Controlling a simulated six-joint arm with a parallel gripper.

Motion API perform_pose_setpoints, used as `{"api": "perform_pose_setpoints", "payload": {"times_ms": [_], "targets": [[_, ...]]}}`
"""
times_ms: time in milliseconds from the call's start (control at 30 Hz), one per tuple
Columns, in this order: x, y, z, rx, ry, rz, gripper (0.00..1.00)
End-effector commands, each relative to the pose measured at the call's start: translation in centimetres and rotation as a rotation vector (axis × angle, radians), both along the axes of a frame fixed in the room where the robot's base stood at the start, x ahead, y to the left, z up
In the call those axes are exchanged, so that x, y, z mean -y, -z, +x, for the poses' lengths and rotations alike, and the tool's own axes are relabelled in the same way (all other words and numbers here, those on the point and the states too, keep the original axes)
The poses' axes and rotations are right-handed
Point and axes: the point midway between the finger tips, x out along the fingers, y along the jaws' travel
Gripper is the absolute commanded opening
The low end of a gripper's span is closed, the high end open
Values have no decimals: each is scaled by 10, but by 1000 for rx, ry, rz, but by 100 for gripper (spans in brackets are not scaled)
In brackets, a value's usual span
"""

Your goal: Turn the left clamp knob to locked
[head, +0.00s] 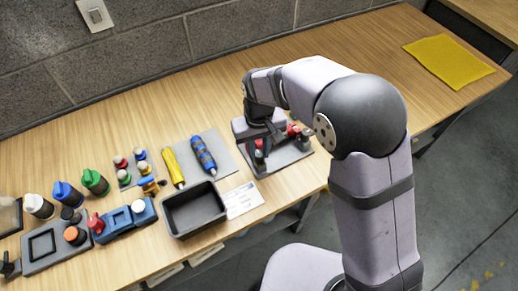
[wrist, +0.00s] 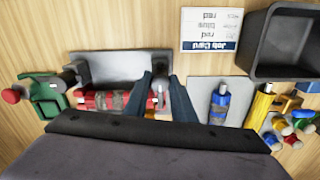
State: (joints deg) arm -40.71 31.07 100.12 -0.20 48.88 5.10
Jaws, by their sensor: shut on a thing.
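My gripper (wrist: 163,90) reaches down over the clamp fixture, a grey plate (wrist: 100,66) under my arm. In the wrist view, turned about from the head view, its two dark fingers stand on either side of a small part at the plate's edge, which looks like the left clamp knob (wrist: 158,88). The fingers are shut on it and hide most of it, so its turned position cannot be told. A red cylinder (wrist: 110,100) lies across the fixture beside the fingers. A dark knob (wrist: 76,71) shows at the fixture's other end. The grey plate also shows in the head view (head: 270,166).
A black tray (head: 195,209) and the job card (head: 242,199) lie close by. Yellow (head: 173,167) and blue (head: 203,154) cylinders rest on a grey pad. A green clamp-like thing (wrist: 46,97) stands beyond the fixture. The table before the yellow mat (head: 449,63) is clear.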

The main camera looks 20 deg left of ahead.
Motion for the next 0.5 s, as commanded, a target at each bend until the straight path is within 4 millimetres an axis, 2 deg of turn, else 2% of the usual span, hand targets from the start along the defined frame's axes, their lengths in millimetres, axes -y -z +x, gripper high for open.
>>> {"api": "perform_pose_setpoints", "payload": {"times_ms": [433, 467, 500], "targets": [[-1, -2, 2, 5, 12, 4, 1], [-1, -2, 2, 5, 11, 4, 30], [-1, -2, 2, 5, 11, 4, 40]]}}
